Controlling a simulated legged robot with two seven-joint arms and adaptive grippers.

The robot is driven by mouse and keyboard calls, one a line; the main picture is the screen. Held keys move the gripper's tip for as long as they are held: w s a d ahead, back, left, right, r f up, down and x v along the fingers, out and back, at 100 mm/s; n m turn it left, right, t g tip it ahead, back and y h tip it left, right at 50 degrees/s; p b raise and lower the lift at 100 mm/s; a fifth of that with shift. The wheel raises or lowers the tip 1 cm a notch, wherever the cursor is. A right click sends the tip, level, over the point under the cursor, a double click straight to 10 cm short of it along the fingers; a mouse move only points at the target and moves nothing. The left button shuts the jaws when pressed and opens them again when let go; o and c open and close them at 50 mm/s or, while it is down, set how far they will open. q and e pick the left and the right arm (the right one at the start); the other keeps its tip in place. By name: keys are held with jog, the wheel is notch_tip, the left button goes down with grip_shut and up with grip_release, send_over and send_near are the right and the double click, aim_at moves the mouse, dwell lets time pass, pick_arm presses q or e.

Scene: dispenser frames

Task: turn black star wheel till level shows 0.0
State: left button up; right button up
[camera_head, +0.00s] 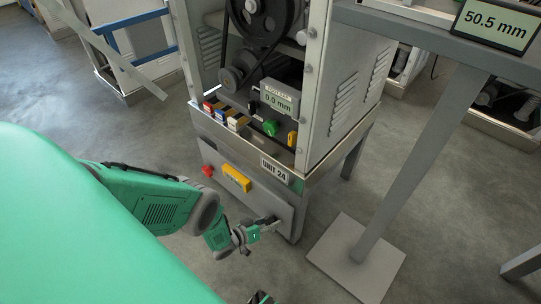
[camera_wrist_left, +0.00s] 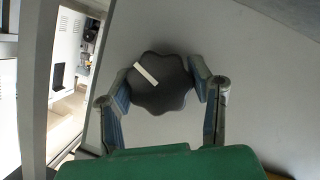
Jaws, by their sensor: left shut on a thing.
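The black star wheel (camera_wrist_left: 158,84) has a lobed rim and a white bar mark that slants down to the right in the left wrist view. My left gripper (camera_wrist_left: 162,92) has one finger on each side of the wheel and is shut on it. A small display (camera_head: 280,98) on the unit reads 0.0 mm. A larger display (camera_head: 497,24) at the top right reads 50.5 mm. My right gripper is not clearly seen.
A red knob (camera_head: 208,171) and a yellow block (camera_head: 236,178) sit on the panel, left of my left gripper. A grey slanted post (camera_head: 418,165) with a square foot plate (camera_head: 356,258) stands to the right.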

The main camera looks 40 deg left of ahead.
pick_arm(q)
jog(key=shift+s+a+f, duration=0.1)
jog(key=shift+s, duration=0.05)
jog(key=o, duration=1.2)
jog(key=shift+c, duration=0.2)
jog(key=v, duration=1.1)
jog(key=shift+s, duration=0.4)
jog(key=shift+a, duration=0.1)
